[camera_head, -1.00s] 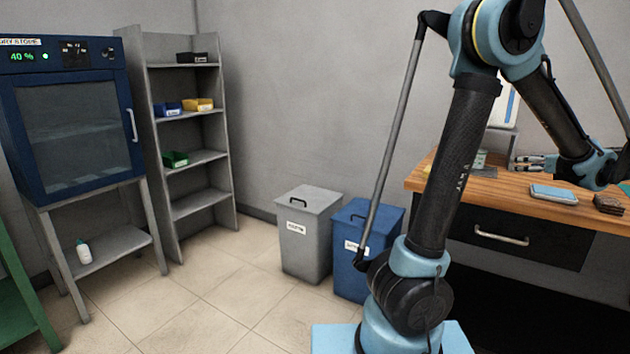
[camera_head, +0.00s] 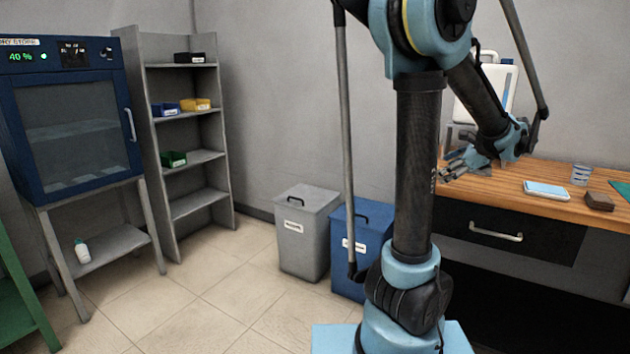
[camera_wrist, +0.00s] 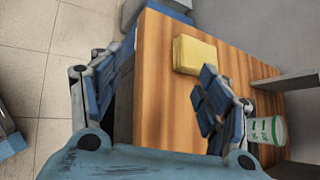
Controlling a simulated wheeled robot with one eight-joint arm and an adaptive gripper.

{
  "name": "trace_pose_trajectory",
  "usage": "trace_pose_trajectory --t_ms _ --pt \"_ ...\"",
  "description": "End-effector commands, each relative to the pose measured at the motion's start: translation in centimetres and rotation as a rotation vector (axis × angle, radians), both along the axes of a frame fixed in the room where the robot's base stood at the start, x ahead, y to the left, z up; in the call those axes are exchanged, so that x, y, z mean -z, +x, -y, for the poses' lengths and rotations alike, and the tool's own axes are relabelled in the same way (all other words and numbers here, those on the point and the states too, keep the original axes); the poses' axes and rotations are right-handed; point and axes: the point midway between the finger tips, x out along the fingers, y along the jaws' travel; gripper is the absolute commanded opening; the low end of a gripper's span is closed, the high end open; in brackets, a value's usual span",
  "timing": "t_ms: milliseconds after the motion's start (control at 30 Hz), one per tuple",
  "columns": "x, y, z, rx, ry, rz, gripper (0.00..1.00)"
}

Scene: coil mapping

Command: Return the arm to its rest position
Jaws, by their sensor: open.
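My gripper (camera_head: 456,167) is open and empty above the left part of the wooden workbench (camera_head: 555,207). In the wrist view my gripper (camera_wrist: 160,95) has its two fingers spread wide, with the bench edge and wood between them. My arm stands on its light blue base, with its forearm reaching down to the right behind the upright link. The wrist view shows a yellow block-like object (camera_wrist: 194,54) on the bench beyond the right finger. A white and green cylindrical container (camera_wrist: 267,131) is beside the right finger, partly hidden by it.
On the bench are a light blue pad (camera_head: 547,190), a clear cup (camera_head: 581,174) and a brown block (camera_head: 599,201). A grey bin (camera_head: 303,235) and a blue bin (camera_head: 345,275) stand left of my arm. A shelf (camera_head: 190,140) and a blue cabinet (camera_head: 70,125) are farther left. Floor between is clear.

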Motion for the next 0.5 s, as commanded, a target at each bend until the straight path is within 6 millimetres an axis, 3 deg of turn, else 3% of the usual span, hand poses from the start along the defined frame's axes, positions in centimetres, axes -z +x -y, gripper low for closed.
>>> trace_pose_trajectory --t_ms 33,200,500 --pt "0.4 -0.3 -2.5 -0.061 -0.048 -0.008 0.70" --pt "2.2 -2.3 -9.1 -0.273 -0.229 -0.026 0.70" --pt "5.9 -7.9 -18.1 -0.675 -0.538 -0.025 0.70"
